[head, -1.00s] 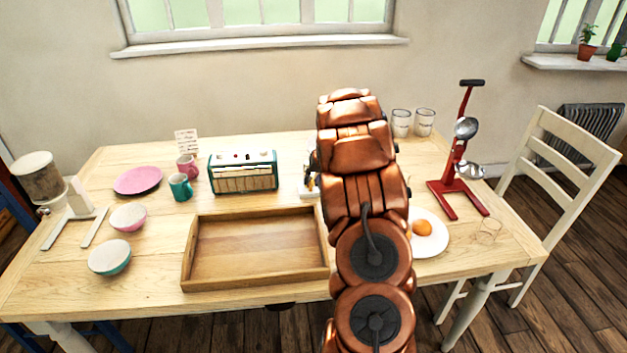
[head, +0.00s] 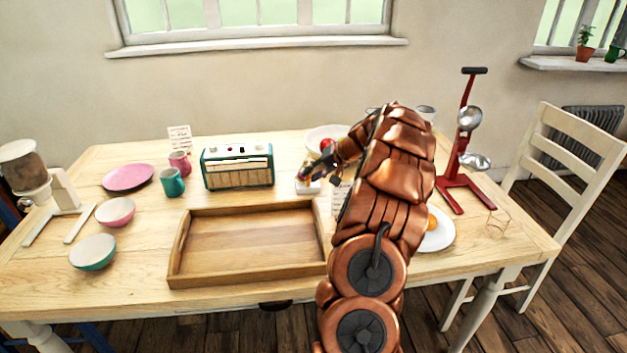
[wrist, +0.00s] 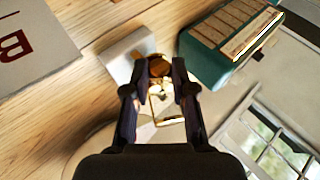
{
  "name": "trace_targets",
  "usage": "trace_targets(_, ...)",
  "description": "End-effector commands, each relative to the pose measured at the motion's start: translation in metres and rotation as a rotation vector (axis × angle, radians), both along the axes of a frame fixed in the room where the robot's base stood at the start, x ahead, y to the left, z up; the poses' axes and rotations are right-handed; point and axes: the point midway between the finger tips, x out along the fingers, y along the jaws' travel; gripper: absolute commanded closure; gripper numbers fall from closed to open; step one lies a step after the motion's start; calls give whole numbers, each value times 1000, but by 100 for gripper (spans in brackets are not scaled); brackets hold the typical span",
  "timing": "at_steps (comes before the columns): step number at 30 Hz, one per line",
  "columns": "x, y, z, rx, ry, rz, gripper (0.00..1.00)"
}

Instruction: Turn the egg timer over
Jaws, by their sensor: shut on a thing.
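The egg timer (wrist: 161,99), a small brass-framed glass with a brown end, sits between the two fingers of my gripper (wrist: 157,90) in the wrist view. The fingers are shut on its sides. The white block (wrist: 128,56) is close beside its brown end; I cannot tell whether they touch. In the head view my gripper (head: 308,173) is just above the white block (head: 308,187), right of the radio. The timer is too small and too covered there to make out its tilt.
The teal radio (head: 238,167) stands close left of my gripper. A white bowl (head: 318,135) with a red fruit is behind it. A wooden tray (head: 175,262) lies in front. A plate with an egg (head: 442,240) and a red stand (head: 463,195) are to the right.

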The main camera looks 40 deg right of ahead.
Motion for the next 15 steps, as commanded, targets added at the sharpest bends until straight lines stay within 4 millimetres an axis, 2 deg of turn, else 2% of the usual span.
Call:
trace_targets(1, 1, -1, -5, 18, -17, -3, 100)
trace_targets(15, -2, -2, -5, 146, -108, -1, 100)
